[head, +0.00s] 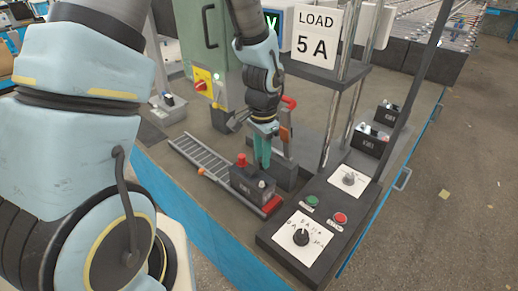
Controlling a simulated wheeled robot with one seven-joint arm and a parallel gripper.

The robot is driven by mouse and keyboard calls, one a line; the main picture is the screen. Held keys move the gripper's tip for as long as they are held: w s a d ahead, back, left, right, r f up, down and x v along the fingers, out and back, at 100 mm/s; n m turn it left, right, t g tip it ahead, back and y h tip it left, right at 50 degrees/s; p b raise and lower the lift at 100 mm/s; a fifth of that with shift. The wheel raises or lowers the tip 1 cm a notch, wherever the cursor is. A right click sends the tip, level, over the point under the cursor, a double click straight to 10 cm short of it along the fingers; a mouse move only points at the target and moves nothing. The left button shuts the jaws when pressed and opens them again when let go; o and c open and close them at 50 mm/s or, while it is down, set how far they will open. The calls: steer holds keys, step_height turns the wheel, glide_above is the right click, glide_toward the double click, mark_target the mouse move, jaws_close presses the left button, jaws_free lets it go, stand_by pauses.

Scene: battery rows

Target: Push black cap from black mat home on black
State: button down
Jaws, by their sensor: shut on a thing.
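My gripper (262,158) points down with its teal fingers closed, just behind a dark battery (248,182). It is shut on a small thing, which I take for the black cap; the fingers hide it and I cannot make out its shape. The battery has a red cap (241,160) on its far left post. Its near right post (262,184) shows bare grey metal. I cannot tell whether the fingertips touch the battery. A dark flat patch (151,132) lies at the left of the bench; I cannot tell if it is the black mat.
The battery sits at the near end of a roller track (203,157) with a red end stop (271,206). A control panel (312,228) with knobs and buttons is on the right. Posts (331,130) hold a "LOAD 5 A" sign (318,36). Other batteries (371,140) stand behind.

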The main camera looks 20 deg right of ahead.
steer(key=b, duration=0.4)
glide_above(262, 183)
steer(key=shift+w+f, duration=0.1)
steer(key=shift+f, duration=2.1)
steer(key=shift+f+b, duration=0.6)
steer(key=shift+f, duration=0.85)
stand_by(0.9)
steer(key=shift+c, duration=0.5)
jaws_free()
steer(key=shift+r, duration=0.2)
steer(key=shift+r+p, duration=2.95)
steer(key=shift+r, duration=0.45)
